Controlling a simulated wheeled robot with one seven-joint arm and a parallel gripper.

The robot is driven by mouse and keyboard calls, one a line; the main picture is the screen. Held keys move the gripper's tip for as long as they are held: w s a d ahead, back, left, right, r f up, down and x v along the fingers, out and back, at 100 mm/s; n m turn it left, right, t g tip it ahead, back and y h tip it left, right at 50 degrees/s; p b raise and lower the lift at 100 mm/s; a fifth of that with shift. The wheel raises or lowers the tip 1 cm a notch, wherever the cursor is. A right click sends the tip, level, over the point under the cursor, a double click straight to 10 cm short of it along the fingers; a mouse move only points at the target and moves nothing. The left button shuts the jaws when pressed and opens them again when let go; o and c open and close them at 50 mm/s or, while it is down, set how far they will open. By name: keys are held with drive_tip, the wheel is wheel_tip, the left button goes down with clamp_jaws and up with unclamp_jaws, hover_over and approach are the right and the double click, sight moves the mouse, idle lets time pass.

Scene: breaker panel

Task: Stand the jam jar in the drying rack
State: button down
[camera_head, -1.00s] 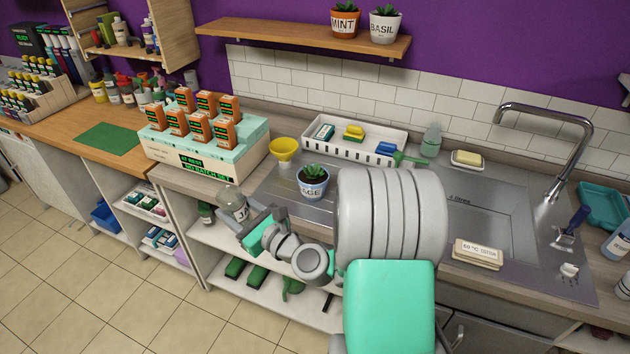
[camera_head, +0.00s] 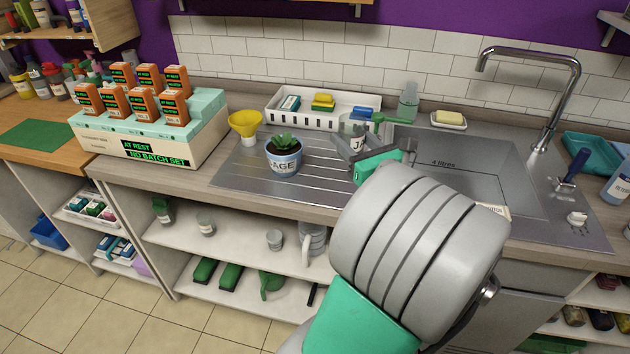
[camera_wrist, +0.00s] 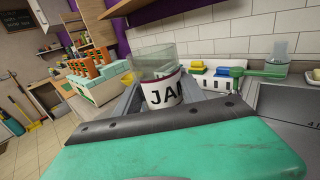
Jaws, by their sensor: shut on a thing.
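The jam jar (camera_wrist: 158,66) is clear glass with a white JAM label and looks empty. It stands upright between the fingers of my gripper (camera_wrist: 165,95), which is shut on it. In the head view the jar (camera_head: 358,142) shows only partly, with my gripper (camera_head: 354,152) in front, above the right part of the ridged steel drainboard (camera_head: 235,172). I cannot tell whether its base touches the steel. Nothing is clearly a separate drying rack; a white slotted tray (camera_head: 290,119) with sponges and brushes stands behind the drainboard.
A glass bottle (camera_head: 408,101) and a soap dish (camera_head: 448,122) are behind. The sink basin (camera_head: 470,185) and tap (camera_head: 560,100) are right. The ridged steel between sage and jar is clear.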

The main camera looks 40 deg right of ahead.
drive_tip(key=shift+s+d+f+h, duration=0.25)
drive_tip(key=shift+s+d+h, duration=0.05)
drive_tip(key=shift+s+d, duration=0.55)
drive_tip(key=shift+d+m, duration=0.15)
drive_tip(key=shift+m, duration=0.15)
drive_tip(key=w+d+f, duration=0.1)
drive_tip(key=w+f, duration=0.2)
drive_tip(key=w, duration=0.1)
drive_tip(key=w+d+f+b, duration=0.1)
drive_tip(key=w+f, duration=0.2)
drive_tip(key=w, duration=0.1)
drive_tip(key=w+d+f, duration=0.2)
drive_tip(key=w+f, duration=0.1)
drive_tip(key=w, duration=0.1)
drive_tip(key=shift+w+b, duration=0.2)
drive_tip(key=shift+b, duration=0.1)
drive_tip(key=shift+w+f, duration=0.2)
drive_tip(key=shift+f, duration=1.6)
drive_tip(key=shift+b, duration=0.3)
drive_tip(key=shift+f, duration=0.2)
drive_tip(key=c, duration=0.7)
unclamp_jaws()
